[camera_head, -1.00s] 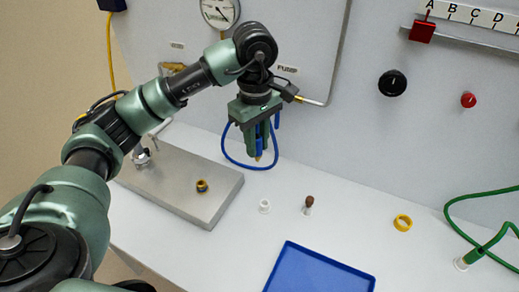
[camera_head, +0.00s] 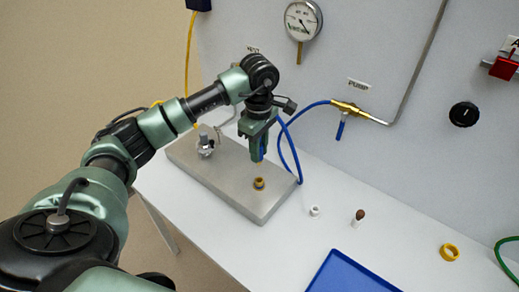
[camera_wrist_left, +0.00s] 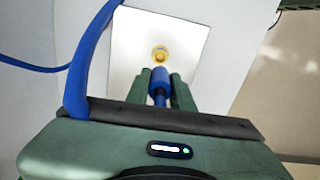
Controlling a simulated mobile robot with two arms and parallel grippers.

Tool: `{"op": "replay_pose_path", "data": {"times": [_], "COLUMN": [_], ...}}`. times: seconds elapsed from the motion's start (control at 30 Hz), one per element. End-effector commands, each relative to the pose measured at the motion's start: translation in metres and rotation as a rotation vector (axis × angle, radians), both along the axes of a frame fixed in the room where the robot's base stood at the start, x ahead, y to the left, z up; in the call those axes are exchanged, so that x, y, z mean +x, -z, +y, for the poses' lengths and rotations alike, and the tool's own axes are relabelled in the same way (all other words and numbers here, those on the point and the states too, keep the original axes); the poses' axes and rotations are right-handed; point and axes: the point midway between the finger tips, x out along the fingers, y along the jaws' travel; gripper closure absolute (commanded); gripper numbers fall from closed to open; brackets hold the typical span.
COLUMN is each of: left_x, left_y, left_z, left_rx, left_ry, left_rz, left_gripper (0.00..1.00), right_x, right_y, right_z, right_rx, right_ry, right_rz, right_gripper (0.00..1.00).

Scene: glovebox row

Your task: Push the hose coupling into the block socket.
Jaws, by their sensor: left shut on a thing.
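My left gripper (camera_head: 259,152) is shut on the blue hose coupling (camera_head: 263,148), which points down. The coupling also shows between the fingers in the left wrist view (camera_wrist_left: 160,78). The blue hose (camera_head: 293,150) loops from the gripper to the brass fitting on the wall. The block (camera_head: 225,181) is a grey metal slab on the table. Its brass-coloured socket (camera_head: 259,183) stands up from the top. The coupling is above the socket and apart from it. In the left wrist view the socket (camera_wrist_left: 160,54) lies just beyond the coupling tip. My right gripper is not in view.
A metal valve fitting (camera_head: 205,143) stands on the block's far left part. A white cap (camera_head: 314,210), a brown-topped vial (camera_head: 358,217), a yellow ring (camera_head: 449,251) and a blue tray (camera_head: 350,275) are to the right. A gauge (camera_head: 302,20) and brass pump fitting (camera_head: 348,108) are on the wall.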

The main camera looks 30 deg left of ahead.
Motion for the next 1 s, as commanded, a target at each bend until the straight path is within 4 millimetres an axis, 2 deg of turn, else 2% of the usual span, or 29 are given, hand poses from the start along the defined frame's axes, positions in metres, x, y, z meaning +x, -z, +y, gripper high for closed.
{"op": "replay_pose_path", "data": {"times": [0.17,0.7,1.0], "left_x": [0.0,0.0,0.0], "left_y": [0.007,0.055,0.058], "left_z": [0.0,0.0,0.0], "left_rx": [0.0,0.0,0.0], "left_ry": [0.001,0.001,0.001], "left_rz": [0.0,0.0,0.0], "left_gripper": [1.0,1.0,1.0], "right_x": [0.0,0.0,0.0], "right_y": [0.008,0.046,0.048], "right_z": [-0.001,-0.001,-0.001], "right_rx": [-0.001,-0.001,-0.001], "right_ry": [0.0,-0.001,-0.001], "right_rz": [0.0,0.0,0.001], "right_gripper": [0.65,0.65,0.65]}}
